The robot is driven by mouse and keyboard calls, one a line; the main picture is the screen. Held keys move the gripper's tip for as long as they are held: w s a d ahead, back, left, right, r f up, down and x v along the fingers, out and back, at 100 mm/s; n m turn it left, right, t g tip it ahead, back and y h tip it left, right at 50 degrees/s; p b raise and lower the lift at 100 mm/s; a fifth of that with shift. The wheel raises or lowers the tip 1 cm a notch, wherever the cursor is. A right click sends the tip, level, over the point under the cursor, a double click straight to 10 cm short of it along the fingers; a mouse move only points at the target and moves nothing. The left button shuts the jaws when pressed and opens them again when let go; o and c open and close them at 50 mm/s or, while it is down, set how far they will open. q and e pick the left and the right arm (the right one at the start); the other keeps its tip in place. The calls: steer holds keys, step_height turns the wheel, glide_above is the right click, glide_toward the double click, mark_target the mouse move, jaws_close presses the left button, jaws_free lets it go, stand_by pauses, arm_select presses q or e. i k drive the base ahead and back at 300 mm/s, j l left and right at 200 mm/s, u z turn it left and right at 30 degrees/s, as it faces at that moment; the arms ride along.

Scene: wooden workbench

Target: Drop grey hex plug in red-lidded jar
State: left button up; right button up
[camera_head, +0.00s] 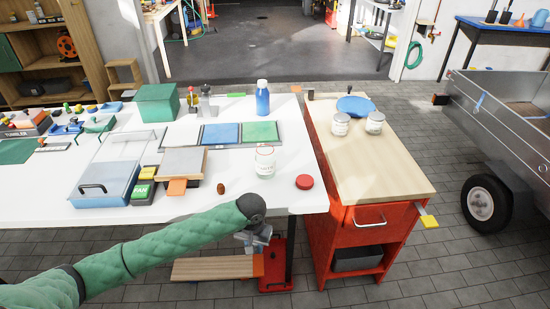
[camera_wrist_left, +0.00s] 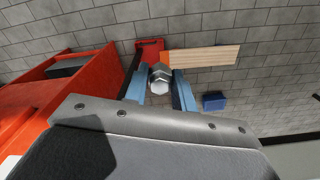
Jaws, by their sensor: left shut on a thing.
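The clear glass jar (camera_head: 265,164) stands upright on the white workbench, with red marking on its side. The red lid (camera_head: 304,182) lies flat on the bench to its right, apart from the jar. My left gripper (camera_head: 255,240) is low at the bench's front edge, in front of the jar. In the left wrist view, its blue fingers (camera_wrist_left: 159,88) are shut on the grey hex plug (camera_wrist_left: 160,76), which hangs above the floor area. The plug is hard to make out in the head view. My right gripper is not in view.
A brown knob-like object (camera_head: 221,188) lies left of the jar. Blue and green trays (camera_head: 240,134), a blue bottle (camera_head: 262,98) and a clear-lidded blue box (camera_head: 105,180) are on the bench. An orange cart (camera_head: 360,225) stands to the right. Bench around the jar is fairly clear.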

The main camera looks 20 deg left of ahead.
mark_target(268, 172)
steer(key=i+l+u, duration=0.2)
steer(key=l+u, duration=0.2)
steer(key=l, duration=0.95)
steer(key=l+u, duration=0.4)
steer(key=l, duration=0.95)
steer(key=i, duration=0.05)
